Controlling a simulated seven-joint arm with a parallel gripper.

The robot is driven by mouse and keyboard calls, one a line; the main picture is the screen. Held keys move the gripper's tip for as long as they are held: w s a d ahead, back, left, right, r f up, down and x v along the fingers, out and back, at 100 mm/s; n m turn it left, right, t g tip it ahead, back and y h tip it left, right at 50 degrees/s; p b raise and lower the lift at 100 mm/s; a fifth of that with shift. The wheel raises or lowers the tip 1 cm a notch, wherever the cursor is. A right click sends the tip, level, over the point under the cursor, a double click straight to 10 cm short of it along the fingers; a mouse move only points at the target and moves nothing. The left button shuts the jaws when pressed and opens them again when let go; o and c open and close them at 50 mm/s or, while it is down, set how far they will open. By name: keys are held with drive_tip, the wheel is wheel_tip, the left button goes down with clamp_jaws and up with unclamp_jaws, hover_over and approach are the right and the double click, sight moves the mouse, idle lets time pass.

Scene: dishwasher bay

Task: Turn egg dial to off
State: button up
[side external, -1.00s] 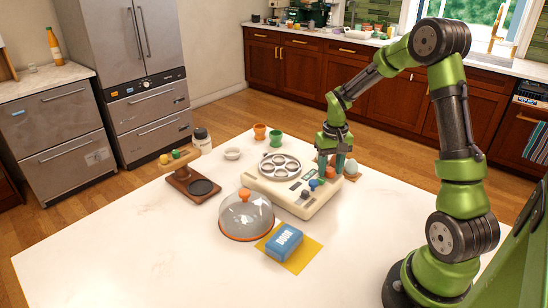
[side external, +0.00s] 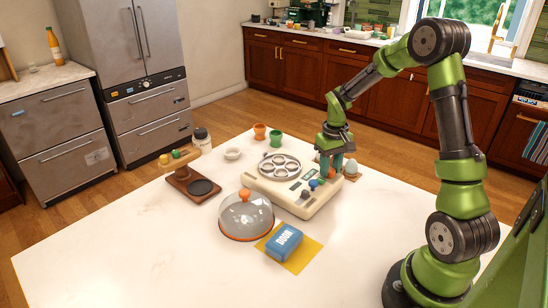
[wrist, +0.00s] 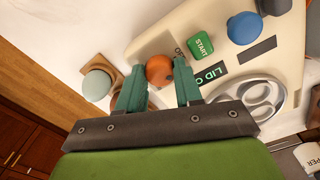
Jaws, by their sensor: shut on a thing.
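The cream egg cooker (side external: 258,188) stands on the white counter, with a round metal egg tray on top. Its front panel has a round orange knob (wrist: 159,70), a blue knob (wrist: 244,28) and a grey knob. Part of a printed word shows beside the orange knob, but it is cut off. My gripper (wrist: 160,66) reaches down to the panel with its two green fingers on either side of the orange knob, shut on it. In the side view the fingers partly hide this knob. Its pointer direction cannot be made out.
A green START button (wrist: 201,46) sits near the orange knob. A pale egg (side external: 351,166) on a wooden stand is close to my gripper. A clear dome lid (side external: 245,214) and a blue box (side external: 285,242) on a yellow cloth (side external: 303,258) lie in front. The counter's left front is clear.

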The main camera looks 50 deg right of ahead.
sight(330, 170)
drive_tip(key=n, duration=0.4)
drive_tip(key=shift+n, duration=0.3)
drive_tip(key=n, duration=0.4)
drive_tip(key=shift+n, duration=0.3)
drive_tip(key=shift+r, duration=0.1)
drive_tip(key=o, duration=0.8)
drive_tip(key=shift+c, duration=0.2)
wheel_tip(330, 170, up, 17)
